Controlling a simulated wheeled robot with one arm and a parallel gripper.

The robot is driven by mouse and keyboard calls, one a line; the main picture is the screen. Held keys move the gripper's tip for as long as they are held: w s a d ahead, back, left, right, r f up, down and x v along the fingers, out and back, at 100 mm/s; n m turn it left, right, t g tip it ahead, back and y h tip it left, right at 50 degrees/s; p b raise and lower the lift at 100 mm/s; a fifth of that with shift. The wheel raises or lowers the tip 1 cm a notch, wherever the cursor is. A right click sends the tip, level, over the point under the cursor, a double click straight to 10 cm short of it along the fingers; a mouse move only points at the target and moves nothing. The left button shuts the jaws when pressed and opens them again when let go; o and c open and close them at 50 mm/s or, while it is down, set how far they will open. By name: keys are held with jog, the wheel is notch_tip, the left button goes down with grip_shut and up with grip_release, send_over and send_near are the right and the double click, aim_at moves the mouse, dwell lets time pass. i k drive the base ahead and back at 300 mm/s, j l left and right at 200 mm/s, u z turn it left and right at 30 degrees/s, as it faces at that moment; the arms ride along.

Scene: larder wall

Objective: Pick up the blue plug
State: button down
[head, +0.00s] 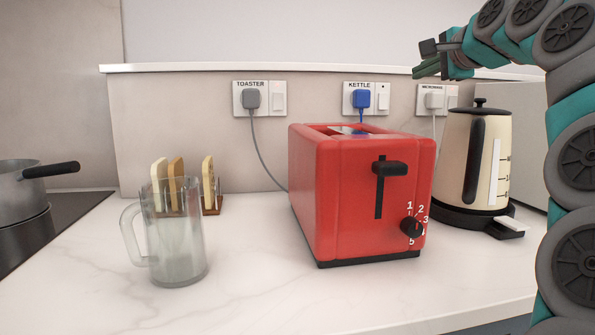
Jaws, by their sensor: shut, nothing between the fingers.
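The blue plug (361,99) sits in the wall socket labelled KETTLE (349,92), with a blue cord hanging down behind the red toaster. My gripper (423,59) is at the upper right, above and to the right of the blue plug and apart from it. Its fingers are small in this view and hold nothing that I can see.
A red toaster (350,200) stands in front of the sockets. A grey plug (251,99) and a white plug (434,101) flank the blue one. A cream kettle (472,155), a glass mug (175,235), a toast rack (212,205) and a pot (22,185) stand around.

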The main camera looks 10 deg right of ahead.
aim_at(362, 98)
jog(key=k, duration=1)
